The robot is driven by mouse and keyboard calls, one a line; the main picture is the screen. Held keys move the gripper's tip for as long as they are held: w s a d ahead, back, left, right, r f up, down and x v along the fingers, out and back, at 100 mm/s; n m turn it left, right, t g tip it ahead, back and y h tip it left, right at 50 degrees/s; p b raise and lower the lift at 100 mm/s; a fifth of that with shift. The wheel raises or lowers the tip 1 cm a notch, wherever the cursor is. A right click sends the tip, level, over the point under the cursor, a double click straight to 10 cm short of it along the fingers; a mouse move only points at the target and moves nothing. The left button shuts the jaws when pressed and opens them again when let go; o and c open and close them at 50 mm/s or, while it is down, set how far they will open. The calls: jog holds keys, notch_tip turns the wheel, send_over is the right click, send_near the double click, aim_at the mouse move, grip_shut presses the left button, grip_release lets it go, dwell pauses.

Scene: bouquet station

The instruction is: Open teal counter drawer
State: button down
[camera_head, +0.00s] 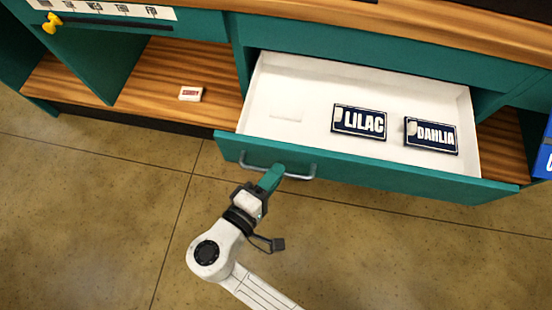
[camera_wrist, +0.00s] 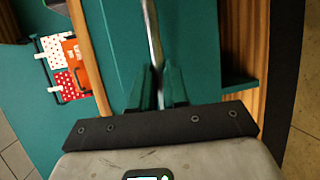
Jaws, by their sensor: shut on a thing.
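The teal counter drawer (camera_head: 360,167) is pulled out, and its white interior shows in the head view. Two dark blue packets lie inside, one marked LILAC (camera_head: 359,121) and one marked DAHLIA (camera_head: 431,135). The drawer's metal bar handle (camera_head: 300,177) is on the left part of its front. My gripper (camera_head: 270,178) is at this handle, its teal fingers shut on the bar. In the wrist view the handle (camera_wrist: 152,35) runs up from between the fingers (camera_wrist: 158,88). The fingertips' exact contact is partly hidden.
A small red and white box (camera_head: 190,93) sits on the wooden shelf (camera_head: 160,75) left of the drawer. A yellow pushpin (camera_head: 51,22) is at upper left. A blue object (camera_head: 544,150) shows at the right edge. The tiled floor (camera_head: 110,220) before the counter is clear.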

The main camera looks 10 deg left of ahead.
jog(key=shift+s, duration=0.25)
jog(key=c, duration=1.1)
grip_release()
jog(key=v, duration=1)
jog(key=shift+s+a, duration=0.2)
jog(key=shift+s, duration=0.15)
